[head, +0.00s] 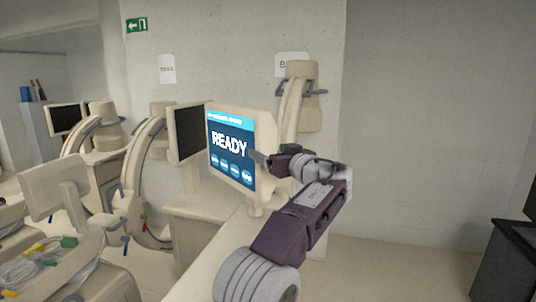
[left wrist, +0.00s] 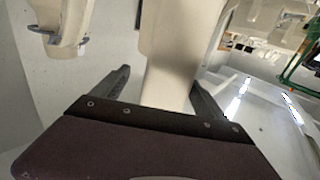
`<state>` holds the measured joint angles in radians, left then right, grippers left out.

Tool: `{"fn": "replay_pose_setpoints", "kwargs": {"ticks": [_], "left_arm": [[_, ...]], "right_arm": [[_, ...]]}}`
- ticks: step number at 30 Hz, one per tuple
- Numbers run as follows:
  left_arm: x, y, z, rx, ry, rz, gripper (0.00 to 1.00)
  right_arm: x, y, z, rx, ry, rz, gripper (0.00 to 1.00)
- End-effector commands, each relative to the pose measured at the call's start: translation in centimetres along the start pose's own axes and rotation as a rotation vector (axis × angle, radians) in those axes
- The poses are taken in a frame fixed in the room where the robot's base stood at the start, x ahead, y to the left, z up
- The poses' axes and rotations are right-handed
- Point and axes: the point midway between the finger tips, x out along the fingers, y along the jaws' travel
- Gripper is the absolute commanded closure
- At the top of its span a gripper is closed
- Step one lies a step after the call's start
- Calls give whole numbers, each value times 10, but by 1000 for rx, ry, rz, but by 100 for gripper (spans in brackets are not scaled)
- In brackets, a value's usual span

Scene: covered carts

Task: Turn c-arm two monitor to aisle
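My left gripper (head: 262,158) is at the monitor's right edge. In the left wrist view the left gripper (left wrist: 160,80) is open, with one finger on each side of a cream panel edge (left wrist: 168,75). Gaps show beside the fingers. My right gripper is not in view.
A dark-screened monitor (head: 187,133) stands close left of the lit one, and another dark monitor (head: 67,118) is farther left. A cream C-arm (head: 292,100) rises behind. A cart with cables (head: 45,262) fills the lower left. A black cabinet (head: 508,260) stands at right; floor between is clear.

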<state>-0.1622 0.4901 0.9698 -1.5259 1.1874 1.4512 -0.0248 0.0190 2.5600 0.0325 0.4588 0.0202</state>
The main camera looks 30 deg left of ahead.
Motion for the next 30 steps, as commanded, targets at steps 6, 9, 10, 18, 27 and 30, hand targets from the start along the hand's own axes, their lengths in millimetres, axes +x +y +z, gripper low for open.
{"fn": "replay_pose_setpoints", "kwargs": {"ticks": [6,9,10,18,27,30], "left_arm": [[-20,4,2,-1,0,4,19],[-29,5,2,0,0,4,19],[-31,5,2,0,0,4,19],[-54,8,1,0,0,3,19],[-80,11,1,-1,1,3,19],[-87,11,0,0,1,1,19]], "right_arm": [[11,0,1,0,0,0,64],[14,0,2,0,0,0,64],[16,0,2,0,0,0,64],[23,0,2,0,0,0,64],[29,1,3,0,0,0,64],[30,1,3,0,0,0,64]]}}
